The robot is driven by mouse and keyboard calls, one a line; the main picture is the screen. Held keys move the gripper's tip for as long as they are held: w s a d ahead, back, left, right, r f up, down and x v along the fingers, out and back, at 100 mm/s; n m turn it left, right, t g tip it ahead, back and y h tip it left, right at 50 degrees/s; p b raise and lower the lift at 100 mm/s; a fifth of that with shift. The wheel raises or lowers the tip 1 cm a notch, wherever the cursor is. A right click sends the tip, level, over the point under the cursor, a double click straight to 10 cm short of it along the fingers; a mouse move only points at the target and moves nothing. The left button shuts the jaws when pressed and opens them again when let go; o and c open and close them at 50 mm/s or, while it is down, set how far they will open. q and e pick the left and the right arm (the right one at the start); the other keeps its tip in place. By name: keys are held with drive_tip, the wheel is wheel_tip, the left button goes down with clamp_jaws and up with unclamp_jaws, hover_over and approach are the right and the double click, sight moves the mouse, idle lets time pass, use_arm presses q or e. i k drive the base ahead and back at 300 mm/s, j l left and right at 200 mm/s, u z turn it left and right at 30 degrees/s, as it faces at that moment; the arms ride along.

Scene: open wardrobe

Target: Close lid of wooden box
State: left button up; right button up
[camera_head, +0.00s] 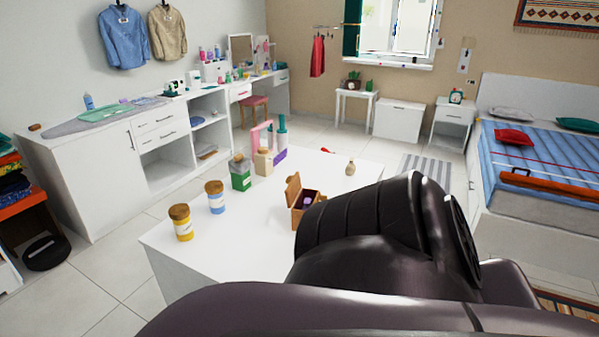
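The small wooden box (302,216) stands on the white table in the middle of the camera_head view. Its lid (293,189) is up, tilted open on the left side of the box. Something purple (307,201) shows inside it. A large dark link of my own arm fills the lower right and comes close to the box in the picture; it may cover part of the box's right side. Neither gripper's fingers can be seen.
The white table (215,255) also carries several cork-topped jars, such as a yellow one (183,224) and a blue one (216,199), left of the box. A green jar (240,175) and a small beige bottle (350,168) stand behind it. The table's front left is clear.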

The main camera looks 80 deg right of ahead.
sight(294, 186)
drive_tip(key=i+z, duration=0.6)
drive_tip(key=z, duration=0.25)
drive_tip(key=i+z, duration=0.4)
drive_tip(key=i+j+z, duration=0.15)
drive_tip(key=z, duration=0.3)
drive_tip(key=i+j+z, duration=0.2)
drive_tip(key=j+z, duration=0.2)
drive_tip(key=i+j+z, duration=0.2)
drive_tip(key=z, duration=0.25)
drive_tip(key=i+j+z, duration=0.2)
drive_tip(key=z, duration=0.3)
drive_tip(key=i+j+z, duration=0.1)
drive_tip(key=j+z, duration=0.55)
drive_tip(key=z, duration=0.25)
drive_tip(key=k+l+z, duration=0.1)
drive_tip(key=z, duration=0.25)
